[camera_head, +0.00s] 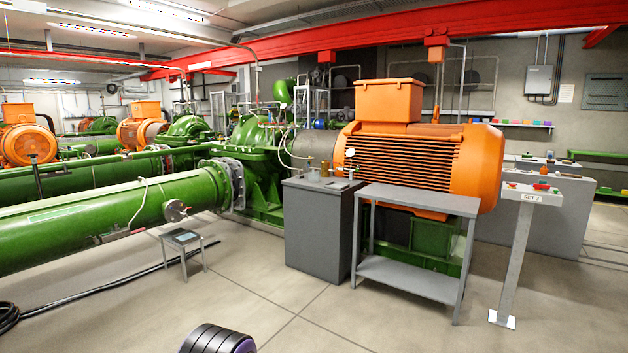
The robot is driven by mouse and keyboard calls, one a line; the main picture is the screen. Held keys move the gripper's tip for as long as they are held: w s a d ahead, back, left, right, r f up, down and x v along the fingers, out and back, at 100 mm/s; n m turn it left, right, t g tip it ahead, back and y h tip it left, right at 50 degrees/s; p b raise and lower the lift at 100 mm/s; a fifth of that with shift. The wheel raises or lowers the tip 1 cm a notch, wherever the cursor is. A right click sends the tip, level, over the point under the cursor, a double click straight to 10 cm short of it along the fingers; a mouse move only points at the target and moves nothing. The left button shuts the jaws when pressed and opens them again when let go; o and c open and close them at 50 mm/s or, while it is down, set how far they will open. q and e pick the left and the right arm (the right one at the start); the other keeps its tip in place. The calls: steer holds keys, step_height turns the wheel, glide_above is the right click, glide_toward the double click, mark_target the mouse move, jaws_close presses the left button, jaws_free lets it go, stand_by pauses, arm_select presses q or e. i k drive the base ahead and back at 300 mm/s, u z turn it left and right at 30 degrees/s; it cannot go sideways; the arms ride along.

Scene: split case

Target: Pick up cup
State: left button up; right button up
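Several small objects (325,170) stand on top of a grey cabinet (318,230) in the middle of the head view. Some look brass-coloured and upright. They are too small for me to tell whether one of them is the cup. No other thing in view is clearly a cup. Neither of my grippers shows in this view, so I cannot see whether they are open or shut.
A grey two-level table (415,198) stands right of the cabinet, its top bare. Behind is a large orange motor (425,155). A small stand (181,237) is at left by a green pipe (100,215). The front floor is mostly clear.

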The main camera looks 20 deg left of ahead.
mark_target(313, 175)
steer(key=u, duration=0.65)
steer(key=i, duration=2.2)
steer(key=u, duration=0.45)
steer(key=i, duration=2.6)
steer(key=z, duration=0.6)
